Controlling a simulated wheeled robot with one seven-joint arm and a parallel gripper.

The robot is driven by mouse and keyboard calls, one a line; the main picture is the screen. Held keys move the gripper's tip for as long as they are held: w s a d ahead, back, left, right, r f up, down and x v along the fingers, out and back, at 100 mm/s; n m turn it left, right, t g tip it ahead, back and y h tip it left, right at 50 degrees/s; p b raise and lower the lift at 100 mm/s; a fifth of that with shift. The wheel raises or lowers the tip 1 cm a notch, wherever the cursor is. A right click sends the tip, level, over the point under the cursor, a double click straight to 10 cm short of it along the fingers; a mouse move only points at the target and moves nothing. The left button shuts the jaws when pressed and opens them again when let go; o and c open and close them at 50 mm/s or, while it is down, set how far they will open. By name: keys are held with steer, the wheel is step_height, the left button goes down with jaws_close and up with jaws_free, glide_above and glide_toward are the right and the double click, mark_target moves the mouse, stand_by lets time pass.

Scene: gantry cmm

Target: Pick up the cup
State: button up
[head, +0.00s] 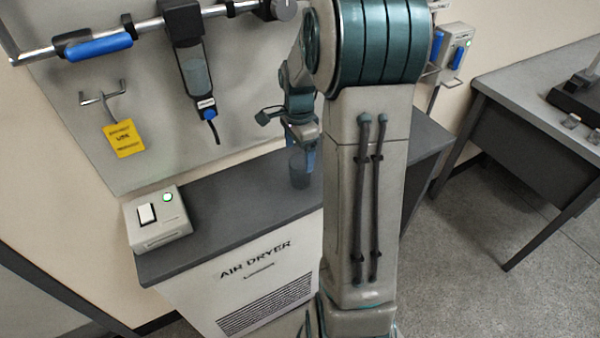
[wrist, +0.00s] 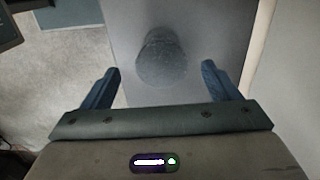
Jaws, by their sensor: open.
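The cup (wrist: 162,58) is a dark grey, round vessel on the grey top of the air dryer cabinet. In the wrist view it sits between and just beyond the fingertips of my gripper (wrist: 164,72). In the head view the cup (head: 298,170) is partly hidden behind a blue finger of my gripper (head: 303,155). My gripper is open, with one blue finger on each side and visible space between them. I cannot tell whether a finger touches the cup.
The air dryer cabinet (head: 215,208) bears a switch box (head: 160,220) with a green light at its left end. Behind it is a wall panel with a rail (head: 140,28), a hanging filter unit (head: 195,70) and a yellow tag (head: 124,138). A table (head: 530,100) stands at the right.

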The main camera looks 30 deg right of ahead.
mark_target(301, 166)
steer(key=shift+d+f+p, duration=0.15)
steer(key=shift+f+p, duration=0.15)
steer(key=shift+f, duration=1.4)
steer(key=shift+d+f+p, duration=0.15)
steer(key=shift+f+p, duration=0.1)
steer(key=shift+f, duration=1.4)
steer(key=c, duration=1.1)
